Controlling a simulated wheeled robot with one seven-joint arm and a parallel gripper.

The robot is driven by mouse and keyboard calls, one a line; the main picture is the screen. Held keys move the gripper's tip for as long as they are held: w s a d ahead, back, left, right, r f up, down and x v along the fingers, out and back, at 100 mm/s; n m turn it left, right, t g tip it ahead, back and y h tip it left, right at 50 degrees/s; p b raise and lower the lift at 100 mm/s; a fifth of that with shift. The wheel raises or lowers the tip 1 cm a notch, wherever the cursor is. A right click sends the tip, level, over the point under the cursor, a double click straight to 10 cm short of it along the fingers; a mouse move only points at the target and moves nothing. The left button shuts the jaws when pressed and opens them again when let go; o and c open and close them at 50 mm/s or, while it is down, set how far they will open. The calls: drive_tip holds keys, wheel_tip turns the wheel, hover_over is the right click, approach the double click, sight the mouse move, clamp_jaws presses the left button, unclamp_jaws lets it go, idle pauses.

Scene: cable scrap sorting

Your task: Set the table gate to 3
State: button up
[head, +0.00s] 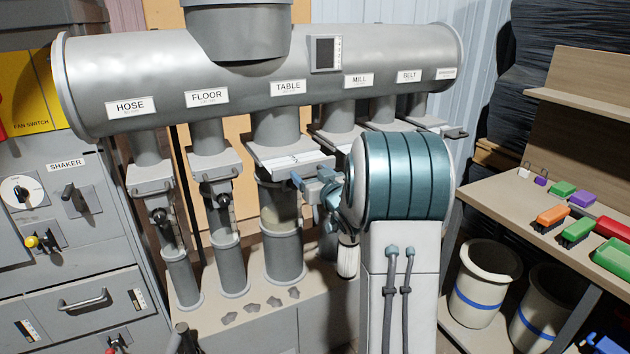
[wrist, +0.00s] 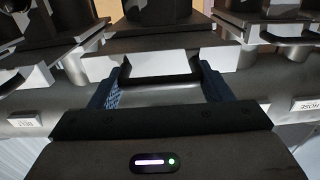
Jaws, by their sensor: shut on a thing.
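The TABLE gate (head: 290,158) is a flat grey slide with a white scale strip, set in the pipe under the TABLE label (head: 288,88). Its scale is too small to read. My gripper (head: 308,182) is at the front edge of this gate, with its blue fingers partly hidden by my arm. In the wrist view, my gripper (wrist: 161,82) has one finger on each side of the gate's dark handle (wrist: 160,78) and is shut on it. The gate's plate (wrist: 185,42) lies just beyond the fingers.
The FLOOR gate (head: 215,161) and HOSE gate (head: 150,178) stand to the left on their own pipes. The MILL gate (head: 328,138) is close on the right, partly behind my arm. A workbench (head: 490,190) with coloured brushes stands at the far right.

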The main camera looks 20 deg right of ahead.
drive_tip(key=o, duration=1.3)
drive_tip(key=shift+s, duration=0.15)
drive_tip(key=s, duration=0.6)
drive_tip(key=s+b, duration=0.1)
drive_tip(key=s, duration=0.6)
drive_tip(key=shift+s+d, duration=0.2)
drive_tip(key=shift+s, duration=0.1)
drive_tip(key=s+a+g+p, duration=0.2)
drive_tip(key=s+a+g, duration=0.3)
drive_tip(key=s+a, duration=0.1)
drive_tip(key=s+a+g+p, duration=0.2)
drive_tip(key=s+a+g, duration=0.3)
drive_tip(key=s, duration=0.4)
drive_tip(key=s+a+g+p, duration=0.3)
drive_tip(key=s+a+g, duration=0.2)
drive_tip(key=s+a, duration=0.2)
drive_tip(key=shift+s+a+f+m+h, duration=0.25)
drive_tip(key=shift+s+a+m+h, duration=0.05)
drive_tip(key=shift+s, duration=0.35)
